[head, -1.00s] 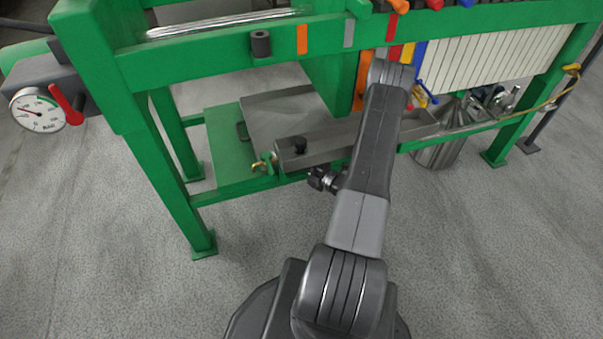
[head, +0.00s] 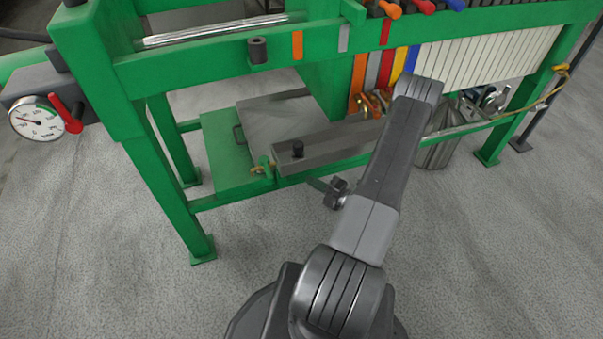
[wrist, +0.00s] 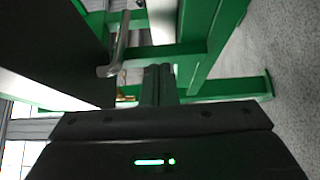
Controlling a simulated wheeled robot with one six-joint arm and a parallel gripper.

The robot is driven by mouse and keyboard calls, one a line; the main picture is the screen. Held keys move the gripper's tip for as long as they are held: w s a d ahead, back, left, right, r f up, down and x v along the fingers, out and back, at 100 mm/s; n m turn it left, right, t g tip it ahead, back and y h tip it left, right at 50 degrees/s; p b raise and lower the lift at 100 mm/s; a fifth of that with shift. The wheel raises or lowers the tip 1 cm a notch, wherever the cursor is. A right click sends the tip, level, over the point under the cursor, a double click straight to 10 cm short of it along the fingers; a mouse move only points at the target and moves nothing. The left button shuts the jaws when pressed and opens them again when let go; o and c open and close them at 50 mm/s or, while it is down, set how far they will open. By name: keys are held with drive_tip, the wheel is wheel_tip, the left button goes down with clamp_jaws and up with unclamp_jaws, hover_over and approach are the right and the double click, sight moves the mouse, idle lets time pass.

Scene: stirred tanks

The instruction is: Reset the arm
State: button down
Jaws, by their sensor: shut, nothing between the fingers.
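My gripper (head: 316,184) shows in the head view as a small dark shape left of my forearm, largely hidden by it. It is in front of the green frame's lower rail, over the grey floor. In the wrist view my gripper (wrist: 158,72) has its two dark fingers together with nothing between them. They point toward green beams, and a grey metal bar lies just beyond them. My arm is bent, with its elbow high at the right of the head view.
The green frame (head: 200,72) fills the far side, with coloured handles (head: 423,7) on top. A pressure gauge (head: 36,119) with a red lever is at left. A metal bucket (head: 437,150) stands right. Floor in front is clear.

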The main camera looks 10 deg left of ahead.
drive_tip(key=shift+v, duration=2.05)
drive_tip(key=w+x, duration=0.1)
drive_tip(key=x, duration=1)
drive_tip(key=shift+w+f, duration=0.1)
drive_tip(key=shift+w, duration=0.1)
